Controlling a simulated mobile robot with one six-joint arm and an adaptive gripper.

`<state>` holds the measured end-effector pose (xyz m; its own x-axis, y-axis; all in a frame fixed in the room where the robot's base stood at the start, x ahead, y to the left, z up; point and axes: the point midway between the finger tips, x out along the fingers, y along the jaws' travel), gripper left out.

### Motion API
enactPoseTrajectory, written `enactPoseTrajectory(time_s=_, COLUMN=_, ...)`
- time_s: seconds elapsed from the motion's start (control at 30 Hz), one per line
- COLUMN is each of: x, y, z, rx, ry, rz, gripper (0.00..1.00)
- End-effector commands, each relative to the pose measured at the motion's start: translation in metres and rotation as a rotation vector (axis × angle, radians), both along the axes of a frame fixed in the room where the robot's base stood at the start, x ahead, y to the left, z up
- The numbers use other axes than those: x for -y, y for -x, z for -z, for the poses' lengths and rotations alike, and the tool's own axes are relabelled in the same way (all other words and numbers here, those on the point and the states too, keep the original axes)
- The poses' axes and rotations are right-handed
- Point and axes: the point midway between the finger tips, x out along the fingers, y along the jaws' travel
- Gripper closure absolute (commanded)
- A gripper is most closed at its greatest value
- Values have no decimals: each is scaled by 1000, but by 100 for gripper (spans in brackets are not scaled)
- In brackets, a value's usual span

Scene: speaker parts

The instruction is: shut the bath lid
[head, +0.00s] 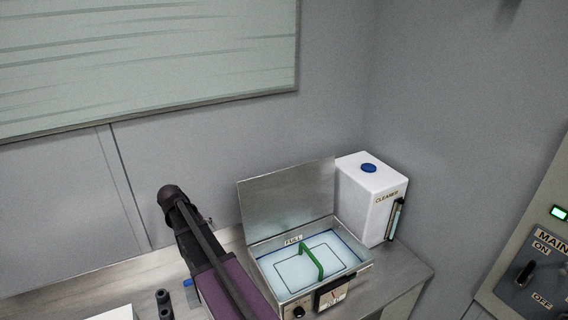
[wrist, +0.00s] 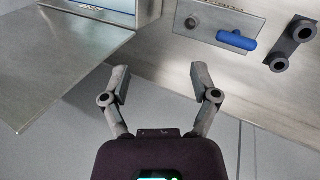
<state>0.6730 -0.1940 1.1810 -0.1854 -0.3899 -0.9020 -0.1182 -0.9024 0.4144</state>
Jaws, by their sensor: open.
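The bath (head: 262,262) is an open metal tank on the bench, holding pale blue liquid and a wire basket with a green handle (head: 312,262). Its flat metal lid (head: 287,197) stands raised at the back edge, leaning slightly back. In the wrist view a flat metal sheet at the left, seemingly the lid (wrist: 60,62), lies beside part of the bath at the top. My gripper (wrist: 161,80) is open with nothing between its fingers, to the right of that sheet and apart from it. I cannot make out the fingers in the head view.
A white cleaner container (head: 368,200) with a blue cap stands close to the lid's right. A switch panel (head: 535,270) is at far right. In the wrist view a metal plate with a blue handle (wrist: 237,41) and dark posts (wrist: 292,44) lie upper right.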

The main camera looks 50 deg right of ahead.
Motion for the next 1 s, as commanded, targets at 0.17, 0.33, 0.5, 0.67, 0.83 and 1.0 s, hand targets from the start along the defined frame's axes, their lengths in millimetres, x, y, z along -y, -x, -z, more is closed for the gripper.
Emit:
enactPoseTrajectory(time_s=0.17, x=78, y=-41, z=-48, rx=-69, ry=131, rz=71, gripper=22)
enactPoseTrajectory(time_s=0.33, x=124, y=-55, z=-71, rx=-117, ry=209, rz=114, gripper=22)
enactPoseTrajectory(time_s=0.5, x=159, y=-65, z=-91, rx=-153, ry=267, rz=149, gripper=22)
enactPoseTrajectory(time_s=0.67, x=204, y=-74, z=-102, rx=-187, ry=333, rz=165, gripper=22)
enactPoseTrajectory(time_s=0.83, x=255, y=-79, z=-117, rx=-230, ry=403, rz=183, gripper=22)
enactPoseTrajectory(time_s=1.0, x=294, y=-79, z=-129, rx=-266, ry=454, rz=197, gripper=22)
